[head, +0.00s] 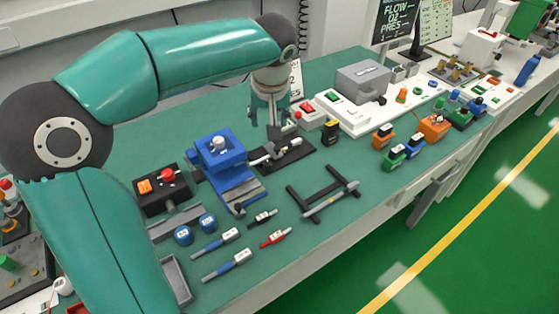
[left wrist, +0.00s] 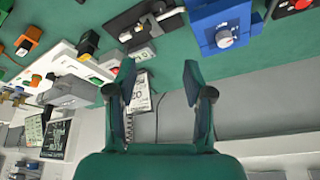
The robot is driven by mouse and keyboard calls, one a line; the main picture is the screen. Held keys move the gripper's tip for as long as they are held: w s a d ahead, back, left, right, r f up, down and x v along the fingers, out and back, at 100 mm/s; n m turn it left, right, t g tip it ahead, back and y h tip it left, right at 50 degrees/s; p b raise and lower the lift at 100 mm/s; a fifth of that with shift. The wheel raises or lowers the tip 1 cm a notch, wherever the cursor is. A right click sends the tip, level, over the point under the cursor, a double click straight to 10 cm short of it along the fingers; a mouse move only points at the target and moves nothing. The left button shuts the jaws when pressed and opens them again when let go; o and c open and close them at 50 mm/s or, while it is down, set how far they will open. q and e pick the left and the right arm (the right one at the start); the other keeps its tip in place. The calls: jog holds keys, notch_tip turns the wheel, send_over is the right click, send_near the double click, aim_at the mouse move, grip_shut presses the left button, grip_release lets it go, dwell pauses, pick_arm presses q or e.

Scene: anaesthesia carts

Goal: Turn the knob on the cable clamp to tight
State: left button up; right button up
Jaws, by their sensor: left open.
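A blue block (head: 220,158) with a pale round knob (head: 218,144) on top stands on a slotted base on the green bench. My left gripper (head: 267,122) is open and empty, behind and right of the blue block, apart from the knob. Its spread fingers show in the left wrist view (left wrist: 158,68). My right gripper is out of view.
A black base with a grey lever (head: 285,152) lies right of the blue block, near my left gripper. A red-button box (head: 162,188) is on its left. Pens, blue cylinders and a black frame (head: 323,197) lie in front.

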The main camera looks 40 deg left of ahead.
pick_arm(q)
jog(key=b, duration=0.5)
send_near(268, 163)
jog(key=x, duration=0.9)
grip_shut()
